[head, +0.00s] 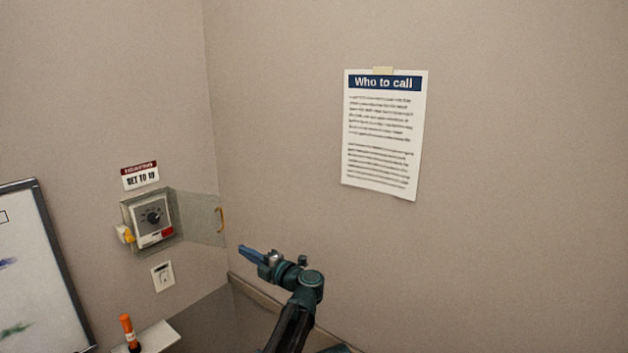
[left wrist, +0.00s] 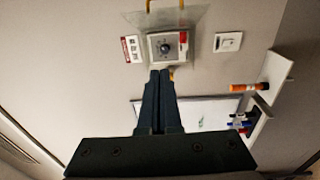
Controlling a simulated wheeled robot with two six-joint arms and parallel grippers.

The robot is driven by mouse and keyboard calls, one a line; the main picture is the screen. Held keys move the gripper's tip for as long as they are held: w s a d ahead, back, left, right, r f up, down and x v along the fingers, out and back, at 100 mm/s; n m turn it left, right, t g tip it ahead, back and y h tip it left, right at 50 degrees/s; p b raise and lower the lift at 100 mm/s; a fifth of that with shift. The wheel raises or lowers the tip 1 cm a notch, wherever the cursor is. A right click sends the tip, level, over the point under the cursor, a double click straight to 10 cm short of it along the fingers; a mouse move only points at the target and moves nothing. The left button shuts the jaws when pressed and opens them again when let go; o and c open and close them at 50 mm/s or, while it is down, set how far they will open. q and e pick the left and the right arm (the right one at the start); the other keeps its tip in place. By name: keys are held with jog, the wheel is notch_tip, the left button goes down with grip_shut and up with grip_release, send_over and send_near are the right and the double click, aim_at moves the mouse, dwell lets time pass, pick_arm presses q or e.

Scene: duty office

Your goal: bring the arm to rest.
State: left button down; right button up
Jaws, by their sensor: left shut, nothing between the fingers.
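My left gripper (head: 251,255) is in the lower middle of the head view, in front of the wall corner and right of the dial box. Its fingers are shut with nothing between them, and they point left toward the wall. In the left wrist view the closed fingers (left wrist: 160,80) reach up toward the dial box (left wrist: 167,46) but appear apart from it. In the head view the dial box (head: 153,219) has a clear cover (head: 203,218) swung open to the right. My right gripper is not in view.
A label (head: 140,176) hangs above the box and a wall switch (head: 163,276) sits below. A whiteboard (head: 40,270) is at the left. A "Who to call" sheet (head: 383,135) is on the right wall. The space right of my arm looks clear.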

pick_arm(q)
jog(key=w+d+r+m+t+h, duration=0.35)
jog(key=d+m+t+h, duration=0.25)
jog(key=m+t+h, duration=0.4)
jog(key=s+d+f+m+g+h, duration=0.5)
jog(key=d+f+m+h, duration=0.35)
jog(key=m, duration=0.45)
jog(key=s+a+f+m+g, duration=0.2)
jog(key=s+f+m+g, duration=0.1)
jog(key=s+f+g, duration=0.3)
jog(key=s+a+f+m+g, duration=0.2)
jog(key=s+a+f+g, duration=0.1)
jog(key=s+f, duration=0.45)
jog(key=s+a+f+g+y, duration=0.2)
jog(key=s+a+g, duration=0.15)
jog(key=s, duration=0.45)
jog(key=s+a+f+g+y, duration=0.2)
jog(key=s+a+f+g, duration=0.1)
jog(key=s+a, duration=0.3)
jog(key=s+d+f+m+b, duration=0.2)
jog(key=s+d+f+b, duration=0.1)
jog(key=d+f+b, duration=0.3)
jog(key=s+d+f+m+b, duration=0.2)
jog(key=s+d+f+b, duration=0.1)
jog(key=d+f+b, duration=0.3)
jog(key=shift+s+d+f+g+y+b, duration=0.3)
jog(key=shift+f+b, duration=0.25)
jog(key=shift+b, duration=0.3)
